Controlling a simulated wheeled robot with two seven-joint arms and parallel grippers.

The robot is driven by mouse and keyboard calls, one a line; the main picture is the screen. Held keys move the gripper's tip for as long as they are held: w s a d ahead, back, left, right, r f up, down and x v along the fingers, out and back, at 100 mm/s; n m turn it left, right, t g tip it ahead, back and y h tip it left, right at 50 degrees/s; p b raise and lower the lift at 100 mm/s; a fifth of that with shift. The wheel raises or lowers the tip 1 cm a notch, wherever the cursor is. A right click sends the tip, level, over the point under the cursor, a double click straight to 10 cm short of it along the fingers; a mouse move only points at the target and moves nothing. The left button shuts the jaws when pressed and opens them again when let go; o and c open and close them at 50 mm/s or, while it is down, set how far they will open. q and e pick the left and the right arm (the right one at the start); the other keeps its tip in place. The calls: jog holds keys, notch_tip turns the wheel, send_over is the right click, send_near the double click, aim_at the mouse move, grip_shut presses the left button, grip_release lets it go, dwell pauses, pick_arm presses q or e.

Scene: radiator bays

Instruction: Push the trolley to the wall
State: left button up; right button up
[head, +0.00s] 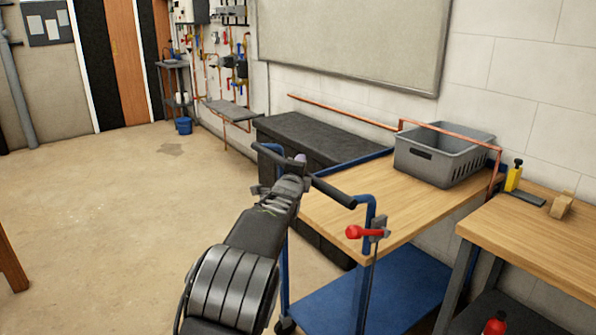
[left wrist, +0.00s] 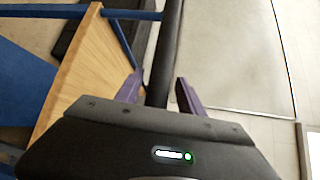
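The trolley has a wooden top (head: 340,210), a blue frame and a blue lower shelf (head: 400,290). A black handle bar (head: 333,191) crosses its near end, with a red-knobbed lever (head: 365,232) on the right post. My left gripper (head: 295,165) is at the left part of the bar. In the left wrist view, its two purple fingers (left wrist: 160,92) stand apart on either side of the bar (left wrist: 160,60), with a gap showing. The pale block wall (head: 530,80) runs behind and right of the trolley. My right gripper is not in view.
A grey crate (head: 445,155) sits on the trolley top. A wooden workbench (head: 530,240) stands close on the right. Dark low units (head: 310,135) stand along the wall beyond the trolley, below a copper pipe (head: 340,111). The floor (head: 110,200) at left is clear.

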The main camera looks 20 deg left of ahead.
pick_arm(q)
jog(key=shift+s+a, duration=0.1)
jog(key=shift+s, duration=0.05)
jog(key=shift+s, duration=0.25)
jog(key=b+v, duration=0.1)
jog(key=v, duration=0.6)
dwell(0.4)
